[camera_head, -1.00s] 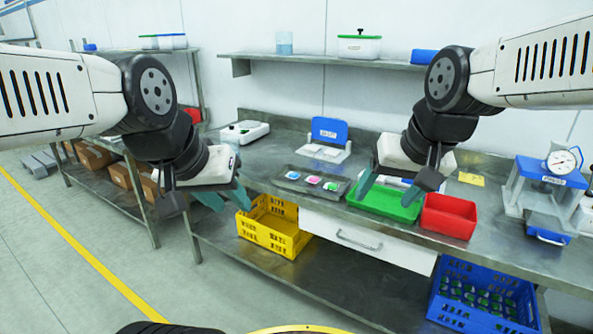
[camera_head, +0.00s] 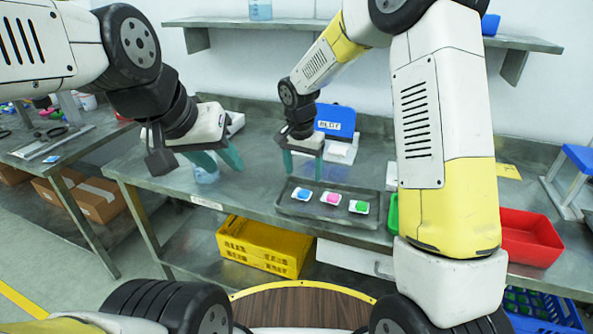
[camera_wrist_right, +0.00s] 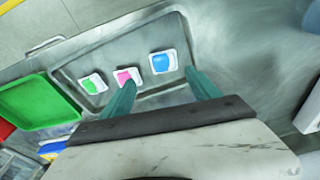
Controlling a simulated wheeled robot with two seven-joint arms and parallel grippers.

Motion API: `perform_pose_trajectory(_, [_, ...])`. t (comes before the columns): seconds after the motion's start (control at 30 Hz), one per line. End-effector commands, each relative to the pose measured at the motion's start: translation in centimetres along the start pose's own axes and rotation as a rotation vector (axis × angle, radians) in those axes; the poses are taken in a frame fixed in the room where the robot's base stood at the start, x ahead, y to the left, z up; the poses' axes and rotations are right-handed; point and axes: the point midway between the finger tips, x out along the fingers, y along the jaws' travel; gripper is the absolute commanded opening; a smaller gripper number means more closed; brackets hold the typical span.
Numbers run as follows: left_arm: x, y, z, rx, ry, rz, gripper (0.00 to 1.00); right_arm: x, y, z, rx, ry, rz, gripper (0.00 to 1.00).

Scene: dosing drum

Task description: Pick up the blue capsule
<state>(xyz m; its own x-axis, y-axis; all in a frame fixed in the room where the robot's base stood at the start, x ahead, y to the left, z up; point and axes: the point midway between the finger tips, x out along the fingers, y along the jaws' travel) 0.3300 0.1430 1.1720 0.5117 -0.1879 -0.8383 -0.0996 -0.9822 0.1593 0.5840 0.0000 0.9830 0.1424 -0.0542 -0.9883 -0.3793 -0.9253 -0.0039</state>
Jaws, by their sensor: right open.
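The blue capsule (camera_head: 304,194) lies in a small white dish, the leftmost of three dishes on a grey tray (camera_head: 345,219). A pink one (camera_head: 331,198) and a green one (camera_head: 359,206) lie beside it. My right gripper (camera_head: 303,169) is open and empty, above and slightly behind the blue capsule. In the right wrist view the blue capsule (camera_wrist_right: 162,62) shows just beyond the open fingers (camera_wrist_right: 160,80), and nothing is between them. My left gripper (camera_head: 222,164) is open and empty, left of the tray, over the bench.
A labelled blue panel (camera_head: 335,121) on a white base stands behind the tray. A green bin (camera_wrist_right: 40,102) and a red bin (camera_head: 530,237) are to the right in the head view. A yellow crate (camera_head: 262,245) is below the bench. A clear container (camera_head: 206,172) stands by my left gripper.

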Motion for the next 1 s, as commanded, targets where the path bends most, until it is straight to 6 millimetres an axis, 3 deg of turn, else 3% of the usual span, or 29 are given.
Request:
perform_pose_trajectory(0.47, [0.0, 0.0, 0.0, 0.000, 0.000, 0.000, 0.36, 4.5, -0.4, 0.3, 0.008, -0.005, 0.008, 0.71])
perform_pose_trajectory(0.7, [0.0, 0.0, 0.0, 0.000, 0.000, 0.000, 0.36, 8.1, -0.4, 0.6, 0.008, -0.006, 0.008, 0.71])
perform_pose_trajectory(0.97, [0.0, 0.0, 0.0, 0.000, 0.000, 0.000, 0.36, 8.6, -0.4, 0.6, 0.009, -0.004, 0.006, 0.71])
perform_pose_trajectory(1.0, [0.0, 0.0, 0.0, 0.000, 0.000, 0.000, 0.36, 8.6, -0.4, 0.6, 0.009, -0.004, 0.006, 0.67])
